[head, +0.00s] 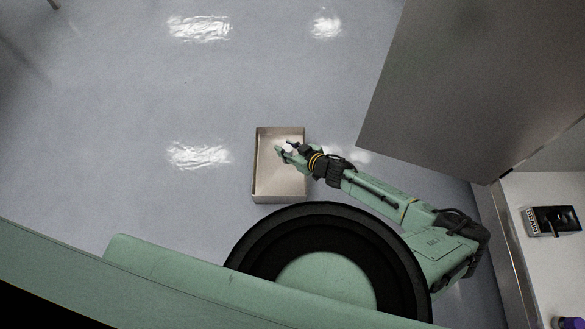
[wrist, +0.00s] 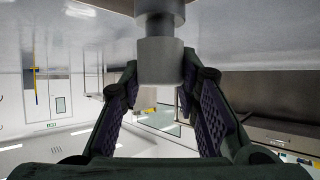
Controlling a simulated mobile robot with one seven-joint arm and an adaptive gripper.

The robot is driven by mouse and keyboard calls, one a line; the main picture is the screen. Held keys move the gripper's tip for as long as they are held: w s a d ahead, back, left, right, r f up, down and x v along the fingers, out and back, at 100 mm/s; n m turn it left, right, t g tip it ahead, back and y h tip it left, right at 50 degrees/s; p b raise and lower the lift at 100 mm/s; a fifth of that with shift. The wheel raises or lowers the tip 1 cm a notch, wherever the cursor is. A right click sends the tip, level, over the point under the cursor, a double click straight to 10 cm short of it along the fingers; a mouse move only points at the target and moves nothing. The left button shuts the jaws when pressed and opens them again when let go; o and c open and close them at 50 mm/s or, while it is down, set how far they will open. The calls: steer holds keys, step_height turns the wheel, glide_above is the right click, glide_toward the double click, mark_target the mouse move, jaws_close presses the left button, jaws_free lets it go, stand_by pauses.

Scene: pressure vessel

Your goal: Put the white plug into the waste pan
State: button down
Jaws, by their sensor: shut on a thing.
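The waste pan (head: 263,180) is a shallow open beige box on the floor, in the middle of the head view. My gripper (head: 285,147) is over the pan's upper right part, inside its outline as seen from above. It is shut on the white plug (head: 288,148), which shows as a small pale spot between the fingers. In the wrist view the plug (wrist: 160,60) is a pale grey stepped cylinder between the two dark padded fingers. The plug's height above the pan floor is hard to tell.
A large grey panel (head: 450,80) stands at the upper right. A pale counter (head: 545,250) with a small black device (head: 551,221) is at the right edge. The floor left of and above the pan is clear.

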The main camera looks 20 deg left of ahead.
steer(key=shift+w+a+f, duration=0.1)
steer(key=shift+w+f, duration=0.1)
steer(key=shift+f, duration=0.25)
step_height(320, 180, down, 9)
steer(key=b, duration=0.3)
steer(key=shift+f, duration=0.1)
steer(key=c, duration=1.2)
jaws_free()
steer(key=shift+f, duration=0.1)
steer(key=shift+r, duration=0.25)
steer(key=p+v, duration=0.2)
steer(key=v, duration=1)
steer(key=shift+f, duration=0.1)
steer(key=shift+p, duration=0.3)
